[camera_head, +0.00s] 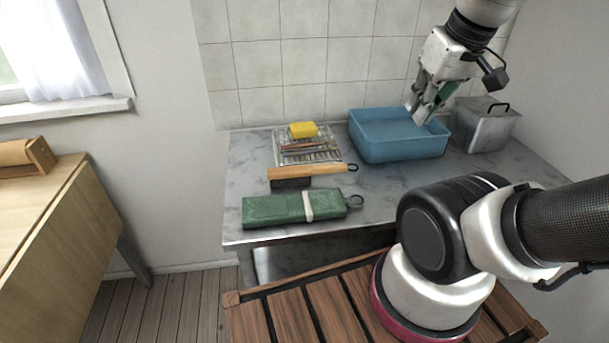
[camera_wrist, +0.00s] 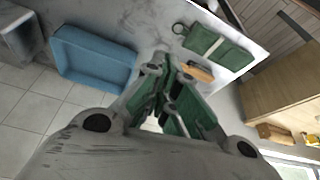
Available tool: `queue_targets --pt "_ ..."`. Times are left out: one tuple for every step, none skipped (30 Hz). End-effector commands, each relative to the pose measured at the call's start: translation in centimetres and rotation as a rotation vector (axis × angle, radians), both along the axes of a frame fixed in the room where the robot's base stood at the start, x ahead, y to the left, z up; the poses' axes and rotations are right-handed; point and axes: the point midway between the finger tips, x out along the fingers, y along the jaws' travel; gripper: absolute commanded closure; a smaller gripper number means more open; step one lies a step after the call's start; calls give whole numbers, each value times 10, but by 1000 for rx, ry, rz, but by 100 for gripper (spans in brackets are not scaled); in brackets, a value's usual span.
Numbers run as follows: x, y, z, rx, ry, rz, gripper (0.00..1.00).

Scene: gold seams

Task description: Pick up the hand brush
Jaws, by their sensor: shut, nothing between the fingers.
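The hand brush (camera_head: 308,171) lies on the grey marbled counter, with a long light-wood handle, dark bristles under its left part and a dark ring at its right end. It lies between a wire rack and a green roll. In the wrist view the brush (camera_wrist: 199,73) shows just right of my fingers, partly hidden by them. My gripper (camera_head: 421,112) is shut and empty, pointing down over the blue basin, to the right of the brush and well above the counter. My gripper's fingers (camera_wrist: 163,80) also fill the middle of the wrist view.
The blue basin (camera_head: 400,150) stands at the back, with a grey metal box (camera_head: 483,125) to its right. The wire rack (camera_head: 323,156) holds a yellow sponge (camera_head: 303,130) and thin sticks. The green roll (camera_head: 275,210) lies in front of the brush. Bare counter (camera_head: 385,190) lies right of the brush.

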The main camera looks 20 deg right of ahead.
Motion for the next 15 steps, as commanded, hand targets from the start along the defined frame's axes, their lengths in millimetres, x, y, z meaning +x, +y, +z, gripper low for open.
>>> queue_targets --pt "0 0 0 0 0 0 100" --pt "0 0 0 0 0 0 100" --pt "0 0 0 0 0 0 100" --pt "0 0 0 0 0 0 100" --pt "0 0 0 0 0 0 100" --pt "0 0 0 0 0 0 100" --pt "0 0 0 0 0 0 100" --pt "0 0 0 0 0 0 100" --pt "0 0 0 0 0 0 100" --pt "0 0 0 0 0 0 96" --pt "0 0 0 0 1 1 91" --pt "0 0 -2 0 8 1 84" --pt "1 0 -4 0 17 2 78" --pt "2 1 -6 0 31 2 73" --pt "4 1 -12 0 59 3 65"
